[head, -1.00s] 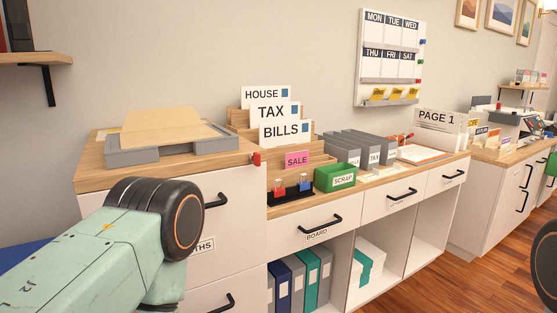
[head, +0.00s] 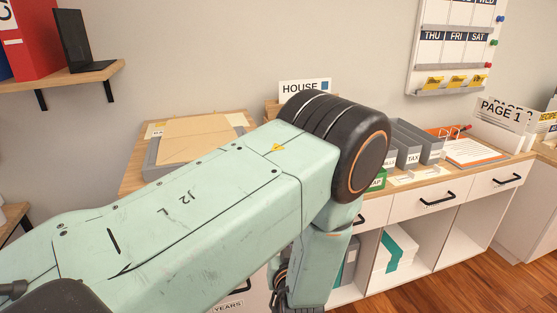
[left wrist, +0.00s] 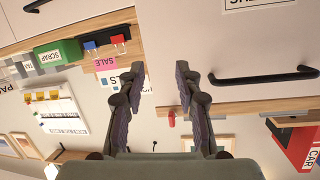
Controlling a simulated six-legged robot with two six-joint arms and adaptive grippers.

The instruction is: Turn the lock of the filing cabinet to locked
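The filing cabinet (head: 134,172) stands at the left with a wooden top, mostly behind my left arm in the head view. In the left wrist view its white drawer front (left wrist: 236,50) has a black bar handle (left wrist: 265,76). The small red lock (left wrist: 172,118) shows there beside the wooden top edge, between the lines of the two fingers and apart from them; its turn position is too small to tell. In the head view my arm hides the lock. My left gripper (left wrist: 160,80) is open and empty in front of the cabinet. My right gripper is out of view.
A grey tray with folders (head: 200,145) lies on the cabinet top. A wall shelf (head: 75,82) hangs at upper left.

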